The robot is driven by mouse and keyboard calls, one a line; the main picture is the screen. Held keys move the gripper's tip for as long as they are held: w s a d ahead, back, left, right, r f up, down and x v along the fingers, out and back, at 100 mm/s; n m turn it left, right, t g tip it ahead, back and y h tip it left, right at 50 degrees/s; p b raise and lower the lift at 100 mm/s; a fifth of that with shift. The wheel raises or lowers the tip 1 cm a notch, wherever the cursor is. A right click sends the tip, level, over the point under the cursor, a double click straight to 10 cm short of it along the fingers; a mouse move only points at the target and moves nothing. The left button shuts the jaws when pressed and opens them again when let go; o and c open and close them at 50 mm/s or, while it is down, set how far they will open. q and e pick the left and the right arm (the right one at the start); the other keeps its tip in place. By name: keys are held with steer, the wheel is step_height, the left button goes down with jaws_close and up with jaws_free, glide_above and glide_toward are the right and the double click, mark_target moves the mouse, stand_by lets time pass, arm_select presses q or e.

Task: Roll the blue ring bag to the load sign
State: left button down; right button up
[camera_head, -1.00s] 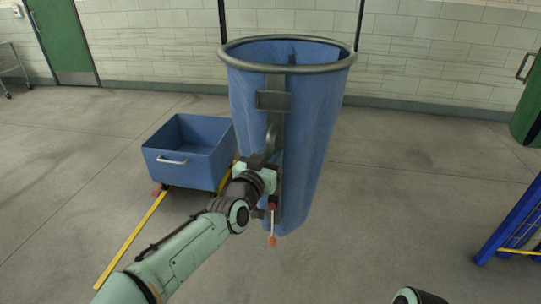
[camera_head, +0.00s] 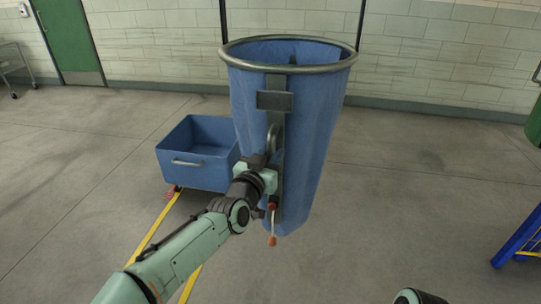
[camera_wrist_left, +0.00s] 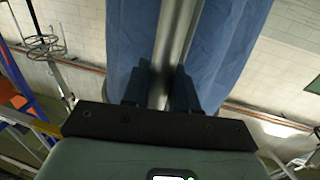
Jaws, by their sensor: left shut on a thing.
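The blue ring bag (camera_head: 312,140) is a tall sling bag hanging from a grey metal ring, with a dark plate and a grey strip down its near side. It stands upright in the middle of the head view. My left gripper (camera_head: 268,170) is at its near side, by the grey loop handle. In the left wrist view the left gripper (camera_wrist_left: 160,90) is shut on a grey bar of the bag, with blue cloth (camera_wrist_left: 225,50) behind it. The fingertips are partly hidden in the head view. I see no load sign. Only a piece of my right arm shows, without its gripper.
A blue open cart (camera_head: 198,175) stands close to the bag's left. Yellow floor lines (camera_head: 152,222) run beside it. A blue rack (camera_head: 518,238) is at the right edge. The floor right of the bag is clear; the tiled wall (camera_head: 430,50) is behind.

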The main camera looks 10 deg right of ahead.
stand_by(0.3)
arm_select(q)
steer(key=c, duration=1)
jaws_free()
steer(key=shift+s, duration=0.1)
steer(key=v, duration=1.3)
steer(key=shift+a+b, duration=0.15)
steer(key=shift+b, duration=0.15)
arm_select(e)
steer(key=shift+w+d+f, duration=0.2)
steer(key=shift+w+f, duration=0.2)
steer(key=shift+w, duration=0.05)
